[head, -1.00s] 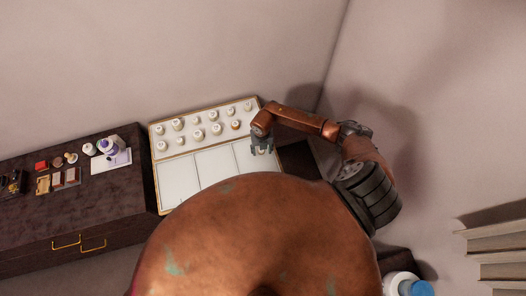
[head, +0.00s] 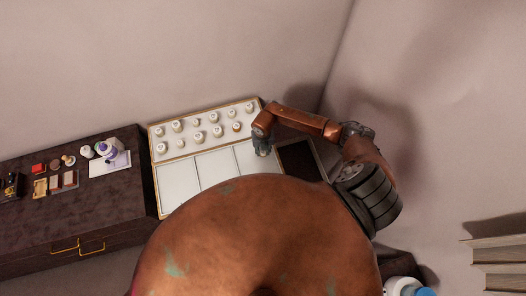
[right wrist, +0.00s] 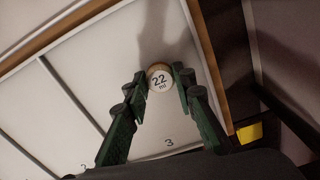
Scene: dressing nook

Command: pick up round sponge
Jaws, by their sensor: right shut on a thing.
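My right gripper (head: 262,150) is over the right-hand compartment of a tray (head: 178,186) in the head view. In the right wrist view its two dark green fingers (right wrist: 160,80) are shut on a small round pot (right wrist: 159,78) with a white top marked "22 ml". The pot is over the white compartment marked 3; I cannot tell whether it touches the floor. I cannot make out a round sponge for certain. Small round items (head: 68,160) lie on the dark dresser at left, too small to identify. My left gripper is not in view.
Several small white-topped pots (head: 177,126) stand in the tray's back section. The dark dresser (head: 100,210) holds a purple-and-white bottle (head: 106,151), a white card (head: 110,167) and small coloured items. The tray's front compartments look empty apart from the pot at my gripper. Walls close the back and right.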

